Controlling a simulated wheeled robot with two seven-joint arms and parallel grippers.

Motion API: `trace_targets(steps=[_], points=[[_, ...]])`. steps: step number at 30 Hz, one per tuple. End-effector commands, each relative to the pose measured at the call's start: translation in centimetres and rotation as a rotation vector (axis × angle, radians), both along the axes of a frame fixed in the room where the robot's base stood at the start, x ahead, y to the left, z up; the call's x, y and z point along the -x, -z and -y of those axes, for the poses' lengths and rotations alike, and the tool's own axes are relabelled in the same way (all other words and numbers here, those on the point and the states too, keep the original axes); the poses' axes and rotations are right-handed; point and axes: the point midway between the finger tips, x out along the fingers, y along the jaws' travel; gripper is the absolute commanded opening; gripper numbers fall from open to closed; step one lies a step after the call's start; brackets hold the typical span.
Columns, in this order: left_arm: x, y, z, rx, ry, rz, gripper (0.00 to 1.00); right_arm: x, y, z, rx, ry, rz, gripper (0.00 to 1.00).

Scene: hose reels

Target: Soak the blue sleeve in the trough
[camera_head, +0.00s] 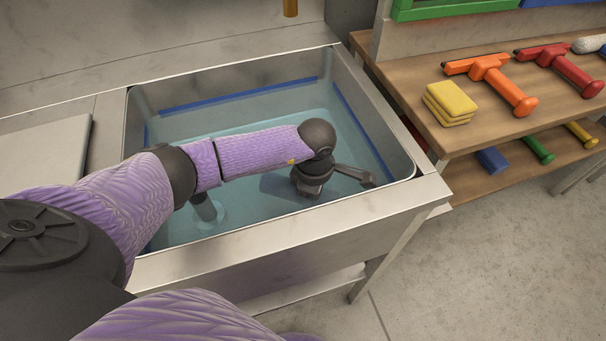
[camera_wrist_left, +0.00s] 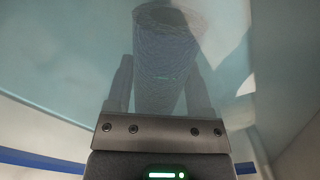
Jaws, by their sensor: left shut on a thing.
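The trough (camera_head: 300,222) is a metal sink basin filled with bluish water, with a blue line around its inner walls. My left arm reaches over it from the left. My left gripper (camera_head: 308,190) points down at the water in the right half of the trough; its fingertips are hidden in the head view. In the left wrist view it is shut on the blue sleeve (camera_wrist_left: 165,50), a grey-blue, ribbed, tube-like piece between the two fingers. The sleeve looks veiled by water. I cannot make it out in the head view. My right gripper is not in view.
A grey upright pipe (camera_head: 205,208) stands in the water at the left. A wooden shelf (camera_head: 470,135) at the right holds yellow sponges (camera_head: 450,103), an orange squeegee (camera_head: 505,85) and a red one (camera_head: 565,70).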

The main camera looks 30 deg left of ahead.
Motion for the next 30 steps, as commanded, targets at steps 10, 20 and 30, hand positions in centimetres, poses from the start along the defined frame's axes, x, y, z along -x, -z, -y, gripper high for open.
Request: trace_targets(steps=[10, 20, 30], points=[[-0.1, -3.2, 0.0, 0.000, 0.000, 0.003, 0.07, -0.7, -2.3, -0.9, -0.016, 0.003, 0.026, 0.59], [0.0, -7.8, 0.0, 0.001, -0.001, 0.002, 0.07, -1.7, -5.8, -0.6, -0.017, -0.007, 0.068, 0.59], [0.0, -12.5, 0.0, 0.000, -0.001, 0.002, 0.07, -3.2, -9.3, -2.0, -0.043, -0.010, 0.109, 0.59]])
